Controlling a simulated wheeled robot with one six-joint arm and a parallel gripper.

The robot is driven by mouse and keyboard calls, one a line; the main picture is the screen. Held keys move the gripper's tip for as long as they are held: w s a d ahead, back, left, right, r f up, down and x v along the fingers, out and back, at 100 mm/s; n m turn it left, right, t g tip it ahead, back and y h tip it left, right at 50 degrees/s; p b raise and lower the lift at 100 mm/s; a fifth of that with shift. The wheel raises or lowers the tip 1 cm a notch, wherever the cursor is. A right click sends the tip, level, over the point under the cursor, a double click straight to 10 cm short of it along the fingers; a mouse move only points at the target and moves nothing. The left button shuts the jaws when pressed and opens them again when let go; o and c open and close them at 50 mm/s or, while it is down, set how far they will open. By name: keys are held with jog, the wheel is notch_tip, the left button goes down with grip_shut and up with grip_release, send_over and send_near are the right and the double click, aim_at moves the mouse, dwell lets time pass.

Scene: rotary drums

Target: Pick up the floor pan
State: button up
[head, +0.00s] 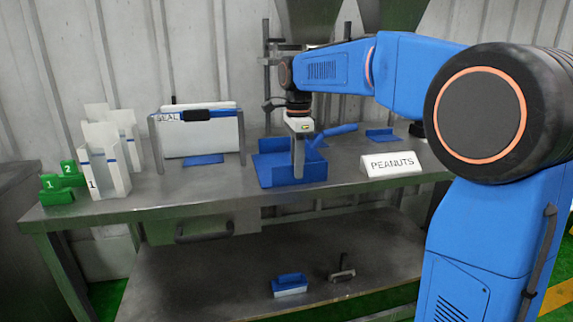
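A blue open pan or tray (272,168) with raised sides stands on the metal table near its middle. A blue handle (337,131) slants up to the right behind it; I cannot tell if the two are joined. No label marks the floor pan, and this blue pan is the likeliest match. My gripper (298,175) points straight down over the pan, its fingers reaching in front of or into it. The fingers are seen edge-on, so the gap between them and any contact are hidden.
A PEANUTS sign (392,164) stands right of the pan. A SEAL stand (200,132), white cartons (105,165) and green numbered blocks (55,190) are left. The lower shelf (200,285) holds a blue-and-white item (290,285) and a dark handled tool (342,269).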

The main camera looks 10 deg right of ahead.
grip_shut()
